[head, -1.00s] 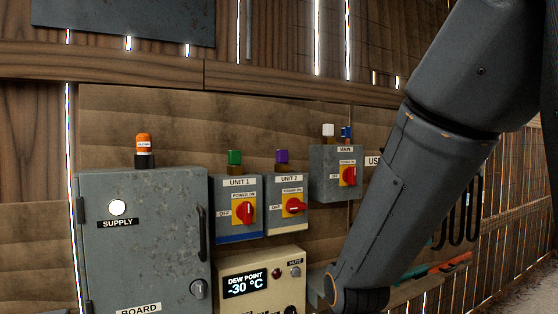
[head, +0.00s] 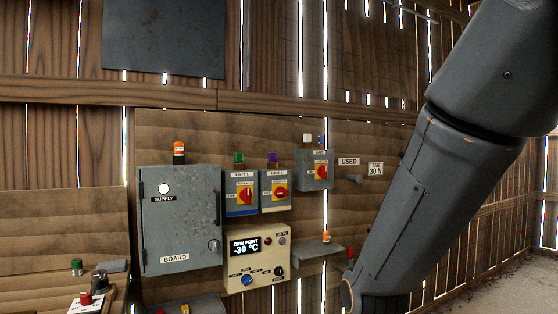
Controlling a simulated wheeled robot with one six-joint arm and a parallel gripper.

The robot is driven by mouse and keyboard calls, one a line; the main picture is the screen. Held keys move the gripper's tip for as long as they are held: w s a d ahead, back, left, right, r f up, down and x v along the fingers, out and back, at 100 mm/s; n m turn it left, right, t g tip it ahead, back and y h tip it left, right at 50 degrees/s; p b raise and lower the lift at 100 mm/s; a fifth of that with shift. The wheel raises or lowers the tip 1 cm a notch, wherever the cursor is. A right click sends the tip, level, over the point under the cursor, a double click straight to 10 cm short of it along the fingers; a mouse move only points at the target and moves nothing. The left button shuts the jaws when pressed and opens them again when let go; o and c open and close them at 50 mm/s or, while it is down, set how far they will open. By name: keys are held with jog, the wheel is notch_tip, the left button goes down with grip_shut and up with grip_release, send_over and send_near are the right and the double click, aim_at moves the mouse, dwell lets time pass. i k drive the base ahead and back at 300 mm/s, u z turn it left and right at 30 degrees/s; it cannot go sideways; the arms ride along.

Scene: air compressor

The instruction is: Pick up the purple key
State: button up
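No other purple thing shows. My arm comes down across the right side of the head view, and my gripper is out of the picture below. Whether it holds anything is hidden.
Similar green (head: 239,158) and orange (head: 179,150) pieces top the UNIT 1 box and SUPPLY cabinet (head: 180,225). A dew point panel (head: 258,268) sits below. A small shelf (head: 312,251) bears an orange-topped piece. Coloured pieces, including a red one (head: 86,298), stand lower left.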

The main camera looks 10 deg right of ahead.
aim_at(272, 156)
jog(key=z, duration=0.8)
jog(key=i, duration=1)
jog(key=z, duration=0.05)
